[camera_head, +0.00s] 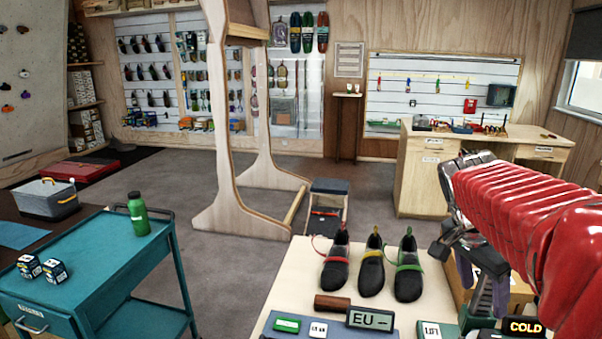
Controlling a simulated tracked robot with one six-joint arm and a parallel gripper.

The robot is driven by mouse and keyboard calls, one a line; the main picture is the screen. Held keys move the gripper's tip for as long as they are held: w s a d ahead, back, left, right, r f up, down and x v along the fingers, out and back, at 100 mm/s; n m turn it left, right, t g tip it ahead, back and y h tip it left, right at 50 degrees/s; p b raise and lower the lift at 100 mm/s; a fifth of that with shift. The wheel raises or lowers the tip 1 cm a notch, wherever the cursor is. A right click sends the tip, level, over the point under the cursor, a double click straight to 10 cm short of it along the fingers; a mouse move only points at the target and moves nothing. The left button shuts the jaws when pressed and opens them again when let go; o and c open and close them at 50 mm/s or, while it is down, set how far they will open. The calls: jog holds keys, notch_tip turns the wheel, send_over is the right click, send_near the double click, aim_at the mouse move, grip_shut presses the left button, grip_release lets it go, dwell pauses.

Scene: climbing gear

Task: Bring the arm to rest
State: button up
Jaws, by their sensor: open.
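My red-sleeved arm (520,215) reaches in from the right edge and bends down at its wrist. My gripper (484,292) hangs below the wrist at the right end of the light bench (290,275), to the right of three climbing shoes. It is open, and I see nothing held between its fingers. Its tips are close to dark items on the bench, and I cannot tell whether they touch.
The shoes have red (336,262), yellow (372,265) and green (408,266) straps. An EU display (370,319) and a COLD sign (524,327) stand in front. A teal cart (95,268) carries a green bottle (138,214). Grey floor lies open beyond.

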jog(key=s+a+f+n+t+y, duration=0.2)
jog(key=s+a+n, duration=0.3)
jog(key=a, duration=0.5)
jog(key=s+a+f+n+t+y, duration=0.2)
jog(key=s+a+n, duration=0.4)
jog(key=a+n, duration=0.4)
notch_tip(320, 180, down, 2)
jog(key=shift+a+f+t+y, duration=0.1)
jog(key=shift+a+t+y, duration=0.2)
jog(key=shift+a+t, duration=0.35)
jog(key=shift+s+a, duration=0.1)
jog(key=shift+a, duration=0.05)
